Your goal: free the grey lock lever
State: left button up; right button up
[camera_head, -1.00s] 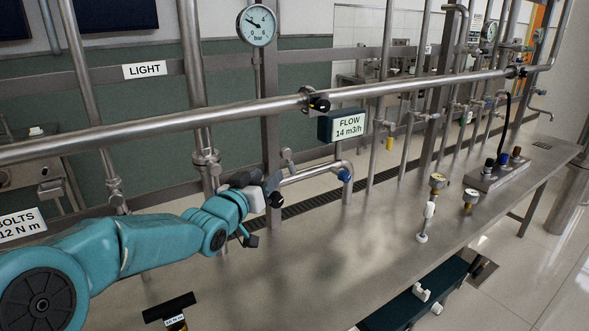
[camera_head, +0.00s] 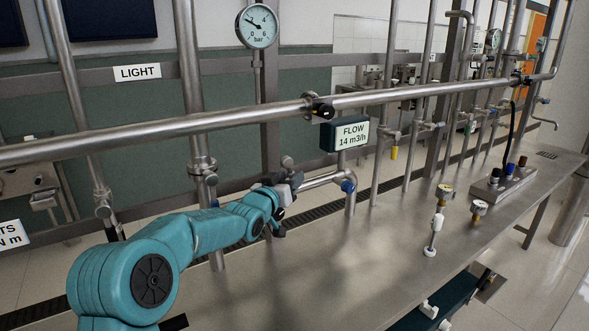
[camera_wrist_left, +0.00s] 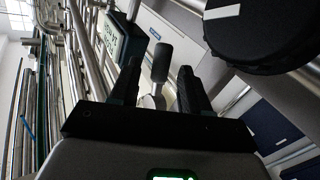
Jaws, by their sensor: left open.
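The grey lock lever (camera_wrist_left: 161,62) shows in the left wrist view as an upright grey handle on a paler stem. It stands between the two dark fingers of my left gripper (camera_wrist_left: 160,76), with gaps visible on both sides. In the head view, the lever's rounded grey end (camera_head: 287,161) shows just above my left gripper (camera_head: 284,192), by the bent pipe. The gripper and wrist hide its lower part there. My left gripper is open. I cannot tell how deep the lever sits between the fingers. My right gripper is not in view.
A long horizontal pipe (camera_head: 225,121) crosses above my left arm. The FLOW display box (camera_head: 345,135) hangs above and right of the gripper. A bent pipe (camera_head: 322,181) with a blue fitting is close by on the right. A dark round body (camera_wrist_left: 262,32) fills the wrist view's upper right.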

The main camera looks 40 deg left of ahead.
pick_arm(q)
jog(key=w, duration=0.3)
jog(key=shift+w+a+f+p, duration=0.1)
jog(key=shift+a+f+p, duration=0.05)
jog(key=shift+p, duration=0.15)
jog(key=shift+w+a, duration=0.15)
jog(key=shift+w, duration=0.4)
jog(key=shift+s, duration=0.1)
grip_shut()
jog(key=t+b, duration=0.1)
jog(key=b, duration=0.1)
jog(key=w+r+n+t+b, duration=0.1)
jog(key=b, duration=0.2)
jog(key=shift+d+n, duration=0.2)
jog(key=shift+n, duration=0.1)
